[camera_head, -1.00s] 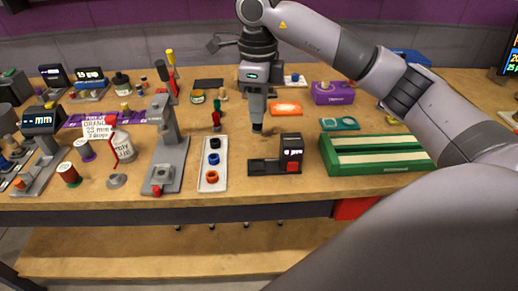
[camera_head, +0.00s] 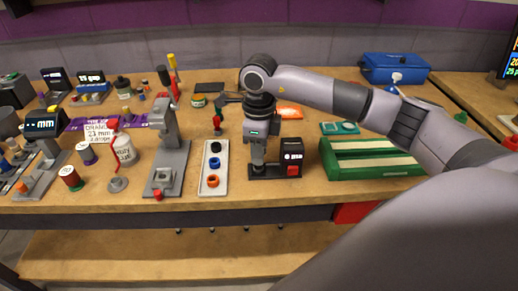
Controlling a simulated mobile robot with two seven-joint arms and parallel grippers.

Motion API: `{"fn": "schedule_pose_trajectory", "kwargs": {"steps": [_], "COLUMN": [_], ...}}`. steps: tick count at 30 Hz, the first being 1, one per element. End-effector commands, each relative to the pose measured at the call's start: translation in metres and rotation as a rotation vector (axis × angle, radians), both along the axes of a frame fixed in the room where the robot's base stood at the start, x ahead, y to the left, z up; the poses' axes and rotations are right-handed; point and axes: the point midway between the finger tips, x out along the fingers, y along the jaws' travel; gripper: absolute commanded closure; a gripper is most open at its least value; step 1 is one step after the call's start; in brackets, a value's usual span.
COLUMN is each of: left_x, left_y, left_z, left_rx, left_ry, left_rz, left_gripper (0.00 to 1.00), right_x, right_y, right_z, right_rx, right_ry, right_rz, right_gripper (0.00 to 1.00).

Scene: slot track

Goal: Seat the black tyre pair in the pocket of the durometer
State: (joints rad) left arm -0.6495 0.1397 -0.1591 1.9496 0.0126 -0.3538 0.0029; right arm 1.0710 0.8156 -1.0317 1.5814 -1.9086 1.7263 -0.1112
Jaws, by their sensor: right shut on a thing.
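The durometer is, as far as I can tell, the low black device (camera_head: 291,158) with an upright lit display and a red block at its right. My right gripper (camera_head: 258,168) points straight down over the left part of its base. It is shut on a small dark thing, apparently the black tyre pair, mostly hidden at the fingertips. I cannot tell whether it touches the base, and the pocket is hidden. My left gripper is not in view.
A pale tray (camera_head: 211,187) with black, blue and orange rings lies just left. A grey column stand (camera_head: 166,150) stands further left. A green ridged box (camera_head: 365,160) is close on the right. An orange pad (camera_head: 290,112) lies behind.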

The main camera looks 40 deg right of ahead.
Motion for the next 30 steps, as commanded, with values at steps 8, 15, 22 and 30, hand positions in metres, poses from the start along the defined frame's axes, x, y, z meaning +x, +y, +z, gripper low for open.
{"fn": "schedule_pose_trajectory", "kwargs": {"steps": [8, 15, 22, 30], "left_x": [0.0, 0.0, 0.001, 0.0], "left_y": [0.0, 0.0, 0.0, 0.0], "left_z": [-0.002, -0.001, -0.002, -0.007], "left_rx": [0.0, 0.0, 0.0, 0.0], "left_ry": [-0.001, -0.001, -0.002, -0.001], "left_rz": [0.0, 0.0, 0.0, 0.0], "left_gripper": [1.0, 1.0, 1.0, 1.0], "right_x": [0.0, 0.0, 0.001, 0.001], "right_y": [0.0, 0.0, 0.0, 0.001], "right_z": [-0.003, -0.002, 0.022, 0.082], "right_rx": [0.0, 0.0, 0.001, 0.001], "right_ry": [0.0, 0.0, -0.005, -0.004], "right_rz": [0.0, 0.0, 0.001, 0.001], "right_gripper": [0.52, 0.52, 0.52, 0.52]}}
